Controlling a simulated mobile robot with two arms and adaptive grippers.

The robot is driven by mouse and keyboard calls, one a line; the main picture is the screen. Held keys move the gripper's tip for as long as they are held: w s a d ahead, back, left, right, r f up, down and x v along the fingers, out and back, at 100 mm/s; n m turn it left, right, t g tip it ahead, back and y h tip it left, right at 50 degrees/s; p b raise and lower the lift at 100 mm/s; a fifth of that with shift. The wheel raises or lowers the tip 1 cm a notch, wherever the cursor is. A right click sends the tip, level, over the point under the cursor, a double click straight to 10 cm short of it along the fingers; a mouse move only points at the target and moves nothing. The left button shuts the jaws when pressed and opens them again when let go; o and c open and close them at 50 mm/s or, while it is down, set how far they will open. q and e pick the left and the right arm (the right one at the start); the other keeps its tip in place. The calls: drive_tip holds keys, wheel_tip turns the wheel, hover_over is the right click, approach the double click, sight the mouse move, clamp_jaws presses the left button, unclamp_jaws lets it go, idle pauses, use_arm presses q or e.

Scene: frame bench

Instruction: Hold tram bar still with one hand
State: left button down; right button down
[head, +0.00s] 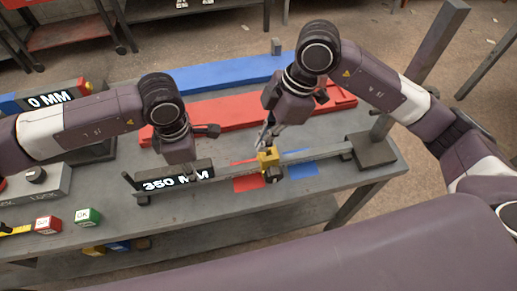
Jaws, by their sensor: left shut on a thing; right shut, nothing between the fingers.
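The tram bar (222,176) is a long thin grey bar lying across the bench, rising from left to right in the head view.
Red (249,183) and blue (298,170) patches lie under the bar. A red beam (222,117) and a blue beam (220,74) lie behind. A dark post base (372,151) stands at the right. Green (88,217) and red (47,225) cubes stand front left.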

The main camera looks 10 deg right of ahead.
use_arm(q)
drive_tip(key=c, duration=1.6)
unclamp_jaws()
use_arm(e)
drive_tip(key=v, duration=0.5)
drive_tip(key=shift+r, duration=0.1)
use_arm(q)
wheel_tip(320, 180, up, 12)
